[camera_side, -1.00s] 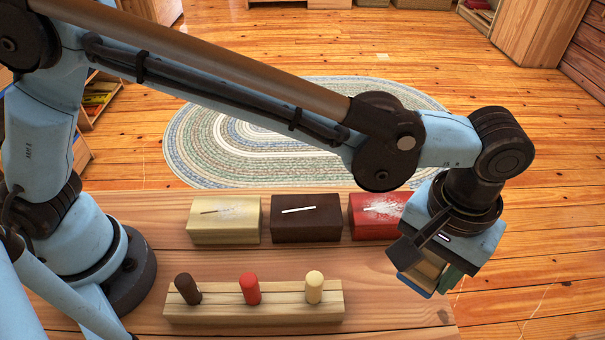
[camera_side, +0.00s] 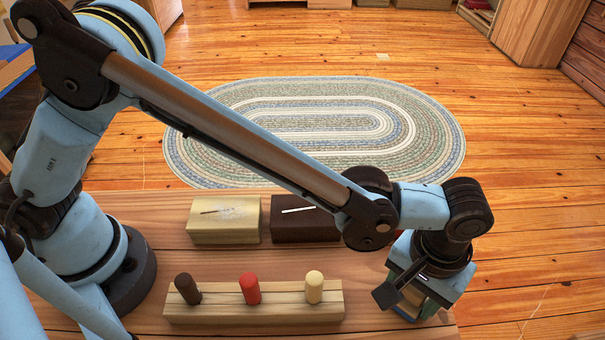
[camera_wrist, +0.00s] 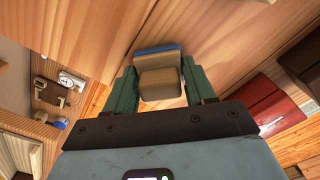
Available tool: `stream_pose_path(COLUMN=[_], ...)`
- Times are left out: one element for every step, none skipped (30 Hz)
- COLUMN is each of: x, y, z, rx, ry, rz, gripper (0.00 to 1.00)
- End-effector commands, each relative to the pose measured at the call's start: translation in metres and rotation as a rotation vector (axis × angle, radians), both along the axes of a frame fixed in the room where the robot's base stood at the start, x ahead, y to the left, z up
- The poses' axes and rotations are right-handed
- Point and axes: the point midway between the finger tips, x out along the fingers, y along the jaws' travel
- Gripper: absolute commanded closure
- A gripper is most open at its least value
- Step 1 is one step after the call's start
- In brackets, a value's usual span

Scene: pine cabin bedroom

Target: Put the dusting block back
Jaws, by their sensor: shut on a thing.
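The dusting block (camera_wrist: 160,82) is a tan block with a blue layer along one side. In the wrist view it sits between the two green fingers of my gripper (camera_wrist: 163,88), which is shut on it. In the side view my gripper (camera_side: 416,306) is low over the right end of the table, right of the peg rack, and mostly hides the block. I cannot tell whether the block touches the table.
On the table (camera_side: 160,225) stand a pale yellow slotted block (camera_side: 224,228) with white dust, a dark brown slotted block (camera_side: 300,230) and a red one (camera_wrist: 255,98). A wooden rack (camera_side: 225,312) holds brown, red and cream pegs. An oval rug lies on the floor behind.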

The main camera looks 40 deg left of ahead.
Motion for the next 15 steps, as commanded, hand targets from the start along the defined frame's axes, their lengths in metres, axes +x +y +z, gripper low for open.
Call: stream_pose_path(x=[0.0, 0.0001, 0.0, 0.0, 0.0, 0.0, 0.0, 0.0, 0.0, 0.0, 0.0, 0.0, 0.0, 0.0, 0.0], y=[-0.0001, -0.0001, 0.0, 0.0, 0.0, 0.0, 0.0, 0.0, 0.0, 0.0, 0.0, 0.0, 0.0, 0.0, 0.0], z=[-0.0017, -0.0026, -0.0021, -0.002, -0.0019, -0.0019, -0.0019, -0.0018, -0.0018, -0.0018, -0.0018, -0.0017, -0.0017, -0.0017, -0.0012], rx=[0.0, 0.0, 0.0, 0.0, 0.0, 0.0, 0.0, 0.0, 0.0, 0.0, 0.0, 0.0, 0.0, 0.0, 0.0], ry=[0.0, 0.0, 0.0, 0.0, 0.0, 0.0, 0.0, 0.0, 0.0, 0.0, 0.0, 0.0, 0.0, 0.0, 0.0], rz=[0.0, 0.0, 0.0, 0.0, 0.0, 0.0, 0.0, 0.0, 0.0, 0.0, 0.0, 0.0, 0.0, 0.0, 0.0], gripper=[0.74, 0.74, 0.4, 0.35, 0.3, 0.24, 0.2, 0.2, 0.2, 0.2, 0.2, 0.2, 0.2, 0.2, 0.2])
